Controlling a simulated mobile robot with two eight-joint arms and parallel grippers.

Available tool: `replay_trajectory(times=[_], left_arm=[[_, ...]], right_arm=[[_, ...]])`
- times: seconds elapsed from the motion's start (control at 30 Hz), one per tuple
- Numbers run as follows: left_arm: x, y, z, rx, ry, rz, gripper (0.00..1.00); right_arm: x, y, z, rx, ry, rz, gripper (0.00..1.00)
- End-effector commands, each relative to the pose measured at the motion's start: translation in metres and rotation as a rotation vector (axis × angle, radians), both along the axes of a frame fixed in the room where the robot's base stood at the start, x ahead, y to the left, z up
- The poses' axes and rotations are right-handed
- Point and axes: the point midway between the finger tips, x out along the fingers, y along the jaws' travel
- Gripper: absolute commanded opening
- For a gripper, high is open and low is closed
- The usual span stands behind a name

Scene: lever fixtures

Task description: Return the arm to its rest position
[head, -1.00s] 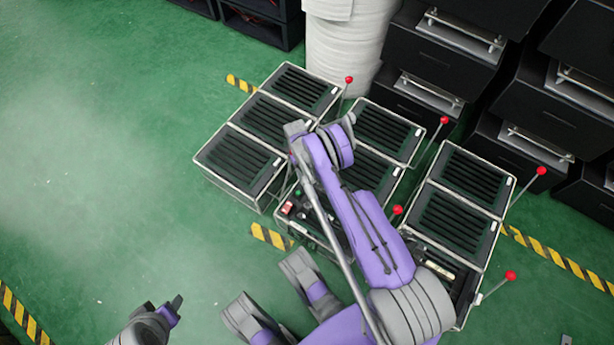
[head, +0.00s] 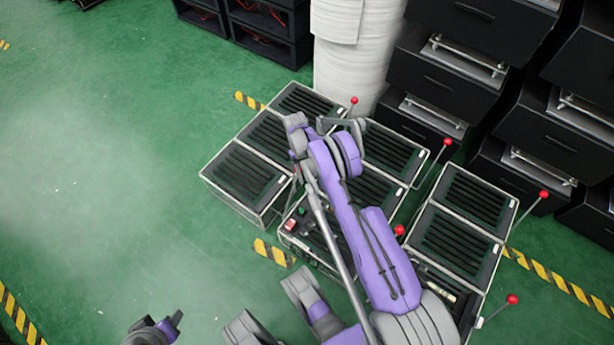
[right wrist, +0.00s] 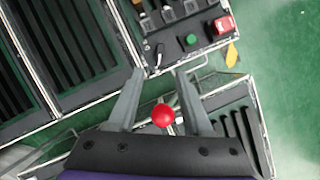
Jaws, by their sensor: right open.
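My right arm reaches over the lever fixtures in the head view, and its gripper is mostly hidden there behind the wrist. In the right wrist view, my right gripper (right wrist: 160,76) has its two grey fingers spread apart. A red lever knob (right wrist: 163,115) shows between the fingers near the palm; I cannot tell whether it touches them. In the head view, other red-knobbed levers stand at the back (head: 354,100), the right (head: 544,194) and the lower right (head: 512,299). My left gripper (head: 170,325) is at the bottom left, partly cut off, over the floor.
Slatted black fixture boxes (head: 245,175) with metal frames fill the middle. A control panel with a red switch (right wrist: 224,25) and green button (right wrist: 191,39) is close by. A white stack (head: 350,65) and black drawer units (head: 460,60) stand behind. Green floor (head: 100,170) is clear at left.

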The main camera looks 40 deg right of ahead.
Motion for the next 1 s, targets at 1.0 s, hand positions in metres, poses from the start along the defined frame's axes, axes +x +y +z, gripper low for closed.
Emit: replay_trajectory(times=[1.0], left_arm=[[0.0,0.0,0.0,0.0,0.0,0.0,0.5]], right_arm=[[0.008,0.071,0.187,-0.058,-0.223,0.076,0.5]])
